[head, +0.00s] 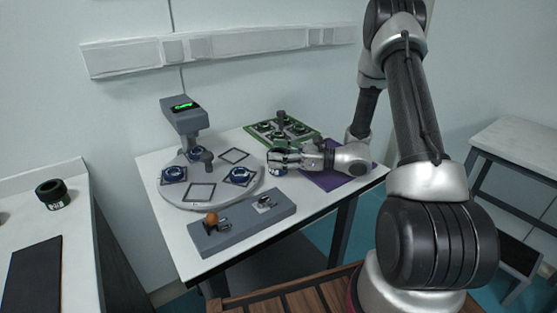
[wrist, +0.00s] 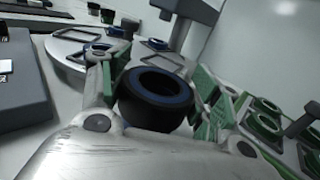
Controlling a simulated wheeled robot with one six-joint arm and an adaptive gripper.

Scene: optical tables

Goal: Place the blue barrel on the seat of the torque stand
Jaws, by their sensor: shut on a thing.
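The blue barrel (wrist: 150,118), a short black ring with a blue inner rim, sits between the fingers of my gripper (wrist: 118,85) in the wrist view. In the head view my gripper (head: 279,160) is shut on the barrel (head: 276,170), right of the round plate and close above the white table. A grey stand (head: 183,118) with a green display rises behind the round grey plate (head: 205,203). The plate carries square frames and blue-rimmed rings (head: 174,174), (head: 239,176). Another blue-rimmed ring (head: 195,154) is under the stand's head.
A green rack (head: 310,135) with several green rings stands just behind my gripper. A purple mat (head: 330,180) lies under my wrist. A grey box (head: 243,225) with an orange knob (head: 212,218) is at the front. A black ring (head: 52,194) stands on the left bench.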

